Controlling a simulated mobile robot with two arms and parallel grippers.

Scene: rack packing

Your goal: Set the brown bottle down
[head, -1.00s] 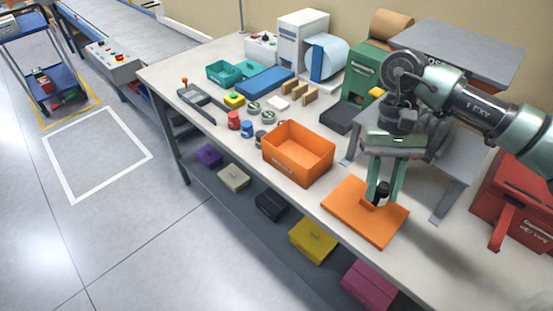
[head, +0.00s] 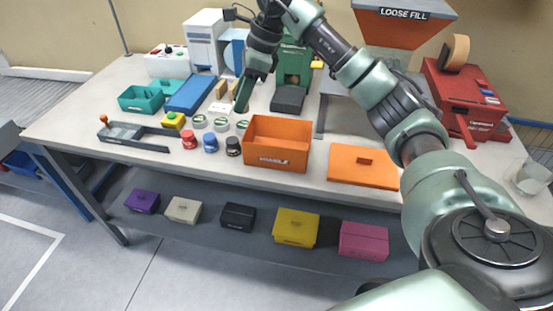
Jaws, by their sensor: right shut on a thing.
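My right gripper (head: 243,92) is above the back middle of the table, near the round green-and-white tins (head: 221,124) and behind the open orange box (head: 278,164). Its fingers are seen nearly edge-on, pointing down, and are shut on the brown bottle. The bottle is hidden behind the near finger, so I cannot tell whether it touches the table. My left gripper is not in view.
An orange lid (head: 345,175) lies right of the box. Red (head: 189,140), blue (head: 210,143) and black (head: 233,147) small jars stand left of it. A blue tray (head: 191,95), teal bin (head: 141,100) and green machine (head: 292,65) are close by.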

